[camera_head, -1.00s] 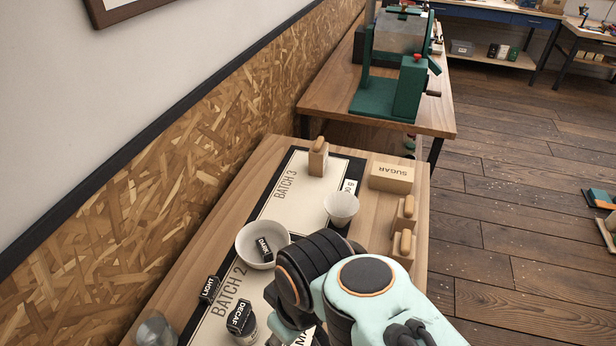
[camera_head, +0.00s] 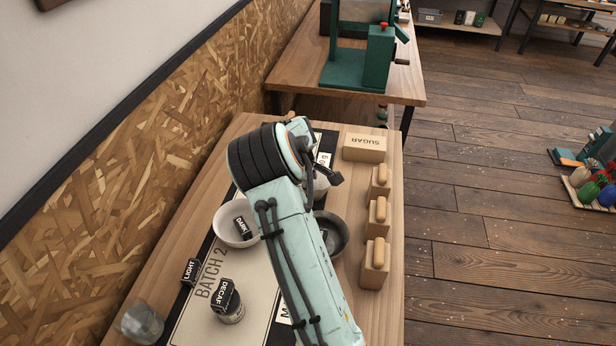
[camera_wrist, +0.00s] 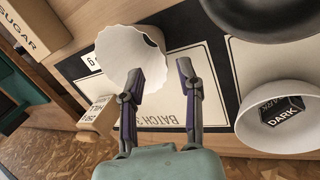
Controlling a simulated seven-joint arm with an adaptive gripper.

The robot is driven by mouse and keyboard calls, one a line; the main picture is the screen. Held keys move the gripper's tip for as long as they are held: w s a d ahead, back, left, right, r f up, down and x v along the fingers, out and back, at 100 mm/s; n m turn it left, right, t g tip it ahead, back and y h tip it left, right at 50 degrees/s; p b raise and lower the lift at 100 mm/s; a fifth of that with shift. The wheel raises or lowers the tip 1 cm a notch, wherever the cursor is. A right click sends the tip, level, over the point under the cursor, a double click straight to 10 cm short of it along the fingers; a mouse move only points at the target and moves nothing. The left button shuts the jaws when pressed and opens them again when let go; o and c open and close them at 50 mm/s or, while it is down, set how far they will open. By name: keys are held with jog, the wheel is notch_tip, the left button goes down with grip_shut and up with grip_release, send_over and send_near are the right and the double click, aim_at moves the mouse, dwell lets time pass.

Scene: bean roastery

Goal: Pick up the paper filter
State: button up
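The paper filter (camera_wrist: 124,56) is a white fluted cone in the wrist view, on or above the batch 3 mat (camera_wrist: 210,62). My gripper (camera_wrist: 159,76) is open. One fingertip overlaps the filter's lower side in the picture, and the other is to its right, with the filter's right edge showing between them. I cannot tell whether the fingers touch it.
A white bowl (camera_head: 226,232) with a DARK label and a dark bowl (camera_head: 339,243) are close by. A SUGAR box (camera_head: 364,150) and several wooden blocks with rounded tops line the right side. A DECAF jar (camera_head: 232,314) and a glass (camera_head: 142,325) stand at the front.

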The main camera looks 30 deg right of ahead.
aim_at(313, 192)
jog(key=x, duration=0.6)
jog(key=shift+d+f, duration=0.1)
jog(key=shift+f, duration=0.3)
grip_shut()
